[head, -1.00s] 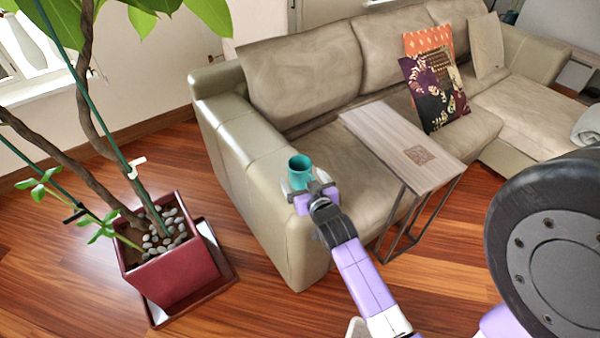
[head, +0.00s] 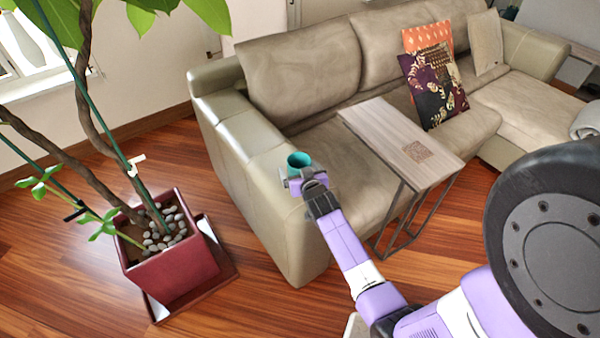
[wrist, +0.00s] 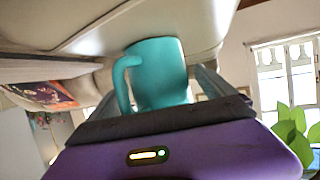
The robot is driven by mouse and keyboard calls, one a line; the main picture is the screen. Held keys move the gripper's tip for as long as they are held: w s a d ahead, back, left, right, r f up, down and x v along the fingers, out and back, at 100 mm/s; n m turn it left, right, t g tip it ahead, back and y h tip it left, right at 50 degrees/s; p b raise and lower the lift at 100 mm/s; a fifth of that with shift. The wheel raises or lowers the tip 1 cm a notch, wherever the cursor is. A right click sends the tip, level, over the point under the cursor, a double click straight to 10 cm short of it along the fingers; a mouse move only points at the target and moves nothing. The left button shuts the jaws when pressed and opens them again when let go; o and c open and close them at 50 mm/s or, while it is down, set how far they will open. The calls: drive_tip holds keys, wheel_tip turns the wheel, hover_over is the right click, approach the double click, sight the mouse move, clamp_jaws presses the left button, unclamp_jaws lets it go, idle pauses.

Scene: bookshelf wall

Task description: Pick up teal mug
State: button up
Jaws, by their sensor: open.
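The teal mug (head: 299,161) is at the front end of the sofa's left armrest in the head view, its lower part hidden by my gripper. My gripper (head: 302,178) is at the mug, with its jaws open. In the wrist view the mug (wrist: 158,75) stands between the two fingers of my gripper (wrist: 160,95), its handle towards the left finger. Whether a finger touches the mug, I cannot tell.
A beige leather sofa (head: 305,85) fills the middle. A small wooden side table (head: 400,140) stands over its seat, right of my arm. A potted plant in a red pot (head: 175,270) stands on the floor at left. Patterned cushions (head: 435,85) lie further back.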

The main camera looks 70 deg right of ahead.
drive_tip(key=c, duration=1.6)
drive_tip(key=shift+c, duration=1.1)
drive_tip(key=shift+r, duration=0.15)
